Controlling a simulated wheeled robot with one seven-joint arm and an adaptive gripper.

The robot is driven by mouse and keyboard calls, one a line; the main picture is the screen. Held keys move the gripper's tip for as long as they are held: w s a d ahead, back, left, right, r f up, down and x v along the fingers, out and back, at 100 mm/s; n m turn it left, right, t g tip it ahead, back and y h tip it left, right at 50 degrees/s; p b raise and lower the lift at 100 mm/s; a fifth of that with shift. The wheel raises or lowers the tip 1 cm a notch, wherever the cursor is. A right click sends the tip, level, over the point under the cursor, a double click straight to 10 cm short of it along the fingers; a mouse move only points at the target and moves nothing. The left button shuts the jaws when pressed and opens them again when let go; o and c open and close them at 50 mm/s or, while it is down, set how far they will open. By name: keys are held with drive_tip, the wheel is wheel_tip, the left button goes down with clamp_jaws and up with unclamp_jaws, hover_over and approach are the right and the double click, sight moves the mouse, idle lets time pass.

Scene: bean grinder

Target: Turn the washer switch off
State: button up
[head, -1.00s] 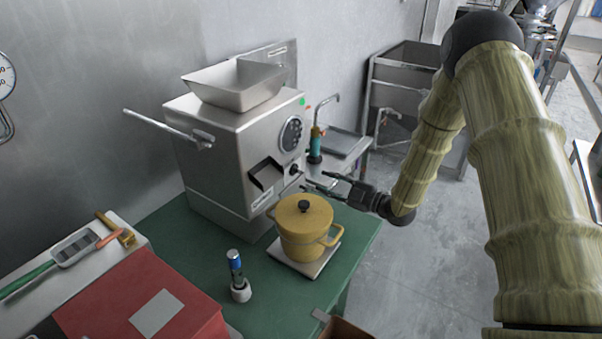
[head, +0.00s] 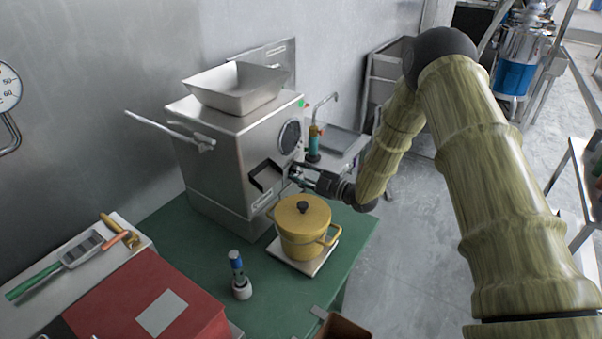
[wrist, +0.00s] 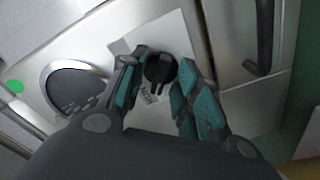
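The switch is a round black knob (wrist: 160,70) on a pale plate on the front of the steel machine (head: 215,165). In the wrist view it sits between the two teal-padded fingers of my gripper (head: 297,172), one on each side. The fingers are apart, with a gap visible at the right; whether the left one touches the knob I cannot tell. A small label lies just below the knob, too small to read surely. In the head view the fingertips are at the machine's front and hide most of the knob.
A yellow lidded pot (head: 302,232) stands on a small scale on the green table (head: 205,265), just below my gripper. The machine's outlet chute (head: 266,177) is left of the fingers.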

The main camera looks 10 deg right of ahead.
clamp_jaws()
drive_tip(key=shift+m+b, duration=0.4)
drive_tip(key=m+b, duration=0.2)
drive_tip(key=shift+d+f+m, duration=0.1)
drive_tip(key=shift+f+m, duration=0.05)
drive_tip(key=shift+m, duration=0.25)
drive_tip(key=m+b, duration=0.2)
drive_tip(key=m, duration=0.4)
drive_tip(key=shift+r, duration=0.2)
drive_tip(key=shift+w+m, duration=0.1)
drive_tip(key=shift+m, duration=0.2)
unclamp_jaws()
